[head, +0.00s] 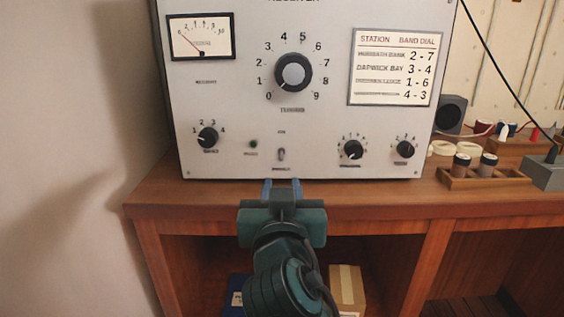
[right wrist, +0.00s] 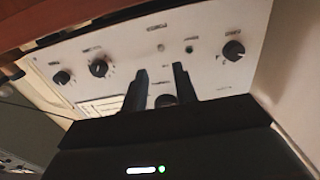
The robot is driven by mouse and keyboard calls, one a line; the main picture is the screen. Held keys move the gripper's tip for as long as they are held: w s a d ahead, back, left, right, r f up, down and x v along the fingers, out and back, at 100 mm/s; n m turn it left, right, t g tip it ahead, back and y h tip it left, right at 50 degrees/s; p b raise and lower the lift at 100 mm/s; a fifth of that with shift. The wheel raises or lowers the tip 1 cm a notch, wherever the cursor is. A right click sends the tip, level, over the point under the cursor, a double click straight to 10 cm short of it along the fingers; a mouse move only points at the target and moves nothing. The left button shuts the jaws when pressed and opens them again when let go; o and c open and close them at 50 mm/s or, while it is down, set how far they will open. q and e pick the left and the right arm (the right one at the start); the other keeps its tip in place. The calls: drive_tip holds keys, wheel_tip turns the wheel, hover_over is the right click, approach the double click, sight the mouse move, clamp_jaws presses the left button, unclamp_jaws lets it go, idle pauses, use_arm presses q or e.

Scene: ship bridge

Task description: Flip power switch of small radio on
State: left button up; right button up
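The radio (head: 225,110) is a pale grey receiver panel standing on a wooden desk. Its small power switch (head: 281,154) is a light lever at the bottom middle of the panel, with a small dark green lamp (head: 253,143) to its left. It is too small to tell which way the lever points. My right gripper (head: 283,186) is just below and in front of the switch, apart from it, with its fingers open and nothing between them. In the right wrist view the panel appears turned over, with the switch (right wrist: 160,47) beyond the fingertips. My left gripper is not in view.
A large tuning knob (head: 293,72) sits above the switch, with smaller knobs to either side. The wooden desk edge (head: 380,205) runs below the radio. A wooden tray (head: 485,181) with small jars and a dark speaker (head: 450,114) stand to the right.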

sight(282, 161)
drive_tip(key=w, duration=1)
clamp_jaws()
